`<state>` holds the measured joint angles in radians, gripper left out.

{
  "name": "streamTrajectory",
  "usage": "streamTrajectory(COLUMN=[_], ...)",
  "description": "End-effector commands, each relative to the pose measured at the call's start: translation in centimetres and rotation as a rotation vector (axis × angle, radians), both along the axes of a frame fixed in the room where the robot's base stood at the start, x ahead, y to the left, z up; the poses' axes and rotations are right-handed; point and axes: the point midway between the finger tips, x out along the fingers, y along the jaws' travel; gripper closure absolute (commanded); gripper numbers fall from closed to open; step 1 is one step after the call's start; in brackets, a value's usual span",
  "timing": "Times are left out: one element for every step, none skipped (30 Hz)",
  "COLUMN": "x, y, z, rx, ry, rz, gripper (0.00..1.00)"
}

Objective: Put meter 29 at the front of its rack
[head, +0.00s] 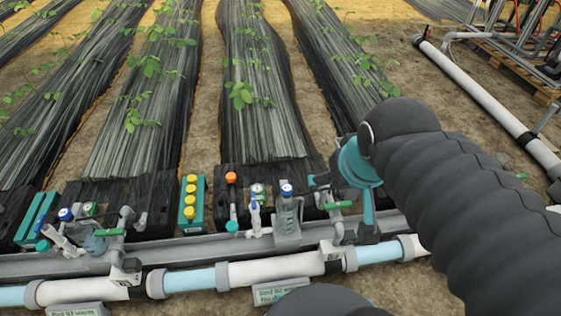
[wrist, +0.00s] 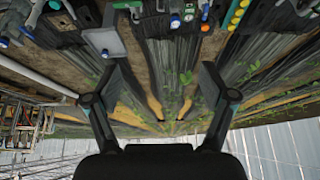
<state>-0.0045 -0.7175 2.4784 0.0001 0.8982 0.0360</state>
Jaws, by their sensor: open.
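My gripper (wrist: 163,72) is open and empty in the wrist view, its two fingers wide apart over the planted rows. In the head view my arm hides most of it. Several small instruments stand along the grey rail: one with an orange top (head: 231,180), a white one with a blue top (head: 254,212), and a clear cylinder with a blue top (head: 287,212). I cannot read any number, so I cannot tell which is meter 29. A teal rack (head: 204,205) holds several yellow-capped items. An empty-looking teal rack (head: 37,217) lies at the far left.
Pipes with green-handled valves (head: 338,205) and blue-white sections (head: 275,269) run along the front. Label plates (head: 280,291) stand before them. A white pipe (head: 490,105) crosses the right, near a pallet with a pipe frame. Planted black-covered rows (head: 262,120) lie behind.

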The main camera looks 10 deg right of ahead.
Motion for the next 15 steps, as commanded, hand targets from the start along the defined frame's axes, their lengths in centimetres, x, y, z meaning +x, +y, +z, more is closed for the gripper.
streamTrajectory(x=[0.8,1.4,2.3,3.1,3.9,5.1,6.0,7.0,8.2,9.2,10.1,11.3,12.3,13.2,14.5], y=[0.3,0.4,0.6,0.6,0.7,0.8,0.9,1.0,1.1,1.2,1.4,1.6,1.7,1.9,2.2], z=[-0.2,-0.1,-0.2,-0.2,-0.4,-0.5,-0.6,-0.8,-1.1,-1.3,-1.6,-2.0,-2.3,-2.7,-3.3], rx=[0.012,0.022,0.037,0.049,0.062,0.08,0.094,0.106,0.124,0.136,0.148,0.164,0.175,0.186,0.199], ry=[0.012,0.019,0.031,0.039,0.049,0.061,0.07,0.08,0.092,0.102,0.111,0.123,0.132,0.141,0.155], rz=[-0.009,-0.022,-0.048,-0.071,-0.097,-0.135,-0.164,-0.193,-0.23,-0.258,-0.287,-0.325,-0.352,-0.38,-0.416], gripper=[0.0,0.0,0.0,0.0,0.0,0.0,0.0,0.0,0.0,0.0,0.0,0.0,0.0,0.0,0.0])
